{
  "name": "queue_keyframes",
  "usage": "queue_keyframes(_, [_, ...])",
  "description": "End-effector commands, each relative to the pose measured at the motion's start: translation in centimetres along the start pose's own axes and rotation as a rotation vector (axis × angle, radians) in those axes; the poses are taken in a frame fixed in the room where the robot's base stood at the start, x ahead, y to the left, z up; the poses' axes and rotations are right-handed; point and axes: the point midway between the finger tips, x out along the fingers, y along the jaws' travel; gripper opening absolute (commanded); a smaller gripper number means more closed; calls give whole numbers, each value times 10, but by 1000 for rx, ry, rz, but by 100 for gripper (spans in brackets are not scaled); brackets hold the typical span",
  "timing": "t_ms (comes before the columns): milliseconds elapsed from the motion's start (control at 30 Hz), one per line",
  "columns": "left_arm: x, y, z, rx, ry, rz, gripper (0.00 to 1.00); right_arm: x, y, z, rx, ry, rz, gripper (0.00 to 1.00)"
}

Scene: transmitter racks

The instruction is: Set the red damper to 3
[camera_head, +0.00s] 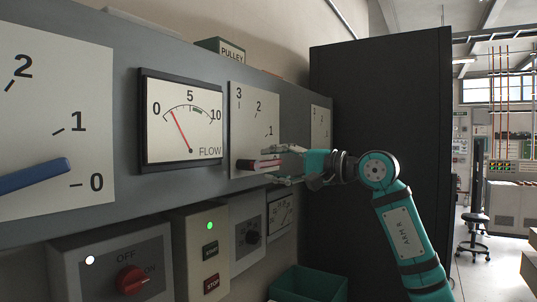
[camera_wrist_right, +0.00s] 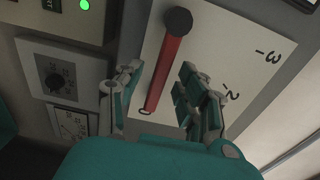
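The red damper lever (camera_head: 258,163) sits on a white scale plate (camera_head: 247,105) marked 3, 2 and 1 from top to lower right. The lever lies about level, below the 1 mark, its tip toward the right. In the right wrist view the red lever (camera_wrist_right: 166,72) runs from a dark round pivot (camera_wrist_right: 178,21) down between my fingers. My right gripper (camera_head: 272,165) is open around the lever, one finger above and one below. It also shows in the right wrist view (camera_wrist_right: 160,75), with gaps on both sides of the lever. My left gripper is not in view.
A blue lever (camera_head: 35,176) on another scale and a FLOW gauge (camera_head: 182,120) reading low are on the left. Below are a red knob (camera_head: 131,280), a button box (camera_head: 208,250) and a green bin (camera_head: 308,284). A dark cabinet (camera_head: 385,90) stands behind my right arm.

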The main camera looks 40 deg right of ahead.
Motion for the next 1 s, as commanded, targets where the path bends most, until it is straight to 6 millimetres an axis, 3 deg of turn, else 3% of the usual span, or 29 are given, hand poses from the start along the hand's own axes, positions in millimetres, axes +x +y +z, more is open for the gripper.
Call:
queue_keyframes(200, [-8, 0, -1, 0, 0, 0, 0, 18, -1, 0, 1, -1, 0, 38])
queue_keyframes(467, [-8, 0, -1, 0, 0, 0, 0, 19, 0, 0, 0, 0, 0, 38])
queue_keyframes(800, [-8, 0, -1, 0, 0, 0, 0, 19, 0, 0, 0, 0, 1, 0])
queue_keyframes(1000, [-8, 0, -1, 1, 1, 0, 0, 19, 1, 0, 0, 0, 1, 0])
